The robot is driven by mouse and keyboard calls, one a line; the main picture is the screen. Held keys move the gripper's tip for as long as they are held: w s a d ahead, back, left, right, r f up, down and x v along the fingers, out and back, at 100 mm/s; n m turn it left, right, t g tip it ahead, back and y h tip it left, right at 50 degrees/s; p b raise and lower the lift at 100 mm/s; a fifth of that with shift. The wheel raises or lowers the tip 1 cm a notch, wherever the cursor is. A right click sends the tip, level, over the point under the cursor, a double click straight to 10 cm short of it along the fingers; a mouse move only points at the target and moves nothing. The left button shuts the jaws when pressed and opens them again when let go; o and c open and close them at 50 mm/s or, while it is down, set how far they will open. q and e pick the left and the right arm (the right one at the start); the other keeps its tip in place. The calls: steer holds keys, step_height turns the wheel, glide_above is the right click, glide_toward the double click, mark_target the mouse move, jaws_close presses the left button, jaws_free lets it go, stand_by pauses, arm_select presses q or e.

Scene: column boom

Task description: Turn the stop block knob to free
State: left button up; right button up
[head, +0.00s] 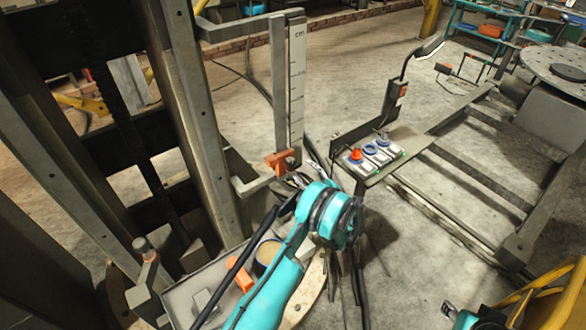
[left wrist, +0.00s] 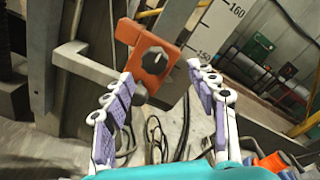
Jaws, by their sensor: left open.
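The orange stop block (head: 278,161) sits on a grey bracket beside the white scale in the head view. In the left wrist view the orange block (left wrist: 135,38) is ahead, with a dark round knob (left wrist: 153,62) on its face. Which way the knob points is too small to read. My left gripper (head: 302,180) is just in front of the block. In the left wrist view its fingers (left wrist: 160,73) are spread wide, with the block beyond and between their tips, and nothing held. A teal piece (head: 468,318) at the bottom right seems to be part of my right arm; its fingers are unclear.
The tall column (head: 190,110) and scale post (head: 297,85) stand close to the block. A control panel (head: 408,141) with an orange button and blue parts is to the right. A tray with a tin (head: 266,252) lies below left. Open floor (head: 345,40) lies behind.

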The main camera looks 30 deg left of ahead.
mark_target(292, 164)
arm_select(q)
steer(key=x, duration=0.2)
steer(key=f+b+x, duration=0.1)
steer(key=x, duration=0.1)
steer(key=b+x, duration=0.1)
steer(key=x, duration=0.1)
steer(key=shift+s+a+f, duration=0.1)
steer(key=shift+a+f, duration=0.2)
steer(key=shift+w+a+r, duration=0.1)
steer(key=shift+w+a, duration=0.15)
steer(key=shift+a, duration=0.3)
steer(key=c, duration=1.2)
